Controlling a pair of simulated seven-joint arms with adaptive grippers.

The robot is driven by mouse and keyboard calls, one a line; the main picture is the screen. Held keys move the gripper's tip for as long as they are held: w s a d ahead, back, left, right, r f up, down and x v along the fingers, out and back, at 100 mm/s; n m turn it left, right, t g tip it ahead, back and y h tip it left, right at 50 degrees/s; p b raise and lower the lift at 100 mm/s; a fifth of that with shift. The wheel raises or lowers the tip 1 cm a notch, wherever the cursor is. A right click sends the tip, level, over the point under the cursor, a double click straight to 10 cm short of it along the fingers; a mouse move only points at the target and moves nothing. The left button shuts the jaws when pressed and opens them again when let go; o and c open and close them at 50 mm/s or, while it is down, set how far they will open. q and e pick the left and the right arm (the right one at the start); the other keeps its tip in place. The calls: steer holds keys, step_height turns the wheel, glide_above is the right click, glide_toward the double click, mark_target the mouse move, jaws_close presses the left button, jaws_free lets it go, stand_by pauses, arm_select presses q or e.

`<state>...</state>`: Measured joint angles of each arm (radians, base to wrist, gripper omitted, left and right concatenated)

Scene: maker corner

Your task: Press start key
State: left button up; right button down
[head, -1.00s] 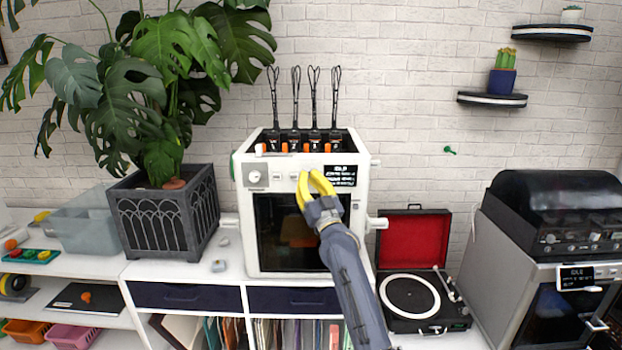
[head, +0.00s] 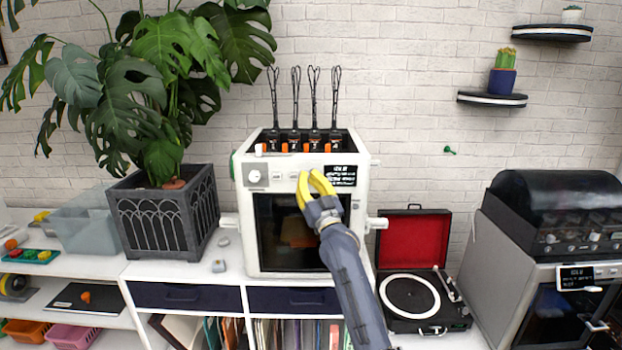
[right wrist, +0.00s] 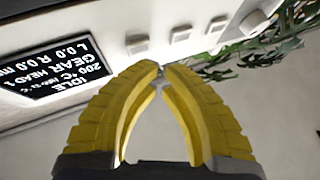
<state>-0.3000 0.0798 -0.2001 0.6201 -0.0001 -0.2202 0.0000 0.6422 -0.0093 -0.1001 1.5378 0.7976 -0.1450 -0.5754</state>
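A white printer-like machine (head: 247,225) stands on the cabinet. Its front panel has a round knob (head: 254,177), a row of small keys (head: 277,177) and a black display (head: 340,176). My right gripper (head: 309,174) is in front of the panel, just left of the display, its yellow fingers hiding part of the key row. In the right wrist view, the fingertips (right wrist: 160,68) nearly meet and hold nothing. They appear just below the key nearest the display (right wrist: 137,44); contact is not visible. The display there reads IDLE. I cannot read which key is start. My left gripper is not in view.
A potted plant (head: 160,225) stands left of the machine. An open record player (head: 410,298) and a second machine with a dark lid (head: 560,215) stand to the right. Small loose items lie on the cabinet top by the planter.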

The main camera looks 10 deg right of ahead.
steer(key=shift+w, duration=0.15)
steer(key=shift+w+d, duration=0.1)
steer(key=shift+w, duration=0.15)
steer(key=shift+w, duration=0.4)
stand_by(1.0)
steer(key=shift+s, duration=0.1)
stand_by(0.3)
steer(key=shift+s, duration=0.7)
steer(key=shift+s, duration=0.1)
steer(key=shift+s+a, duration=0.2)
steer(key=shift+s, duration=0.6)
steer(key=shift+s+a, duration=0.25)
steer(key=shift+s, duration=0.5)
steer(key=shift+s+a, duration=0.2)
steer(key=shift+s, duration=0.6)
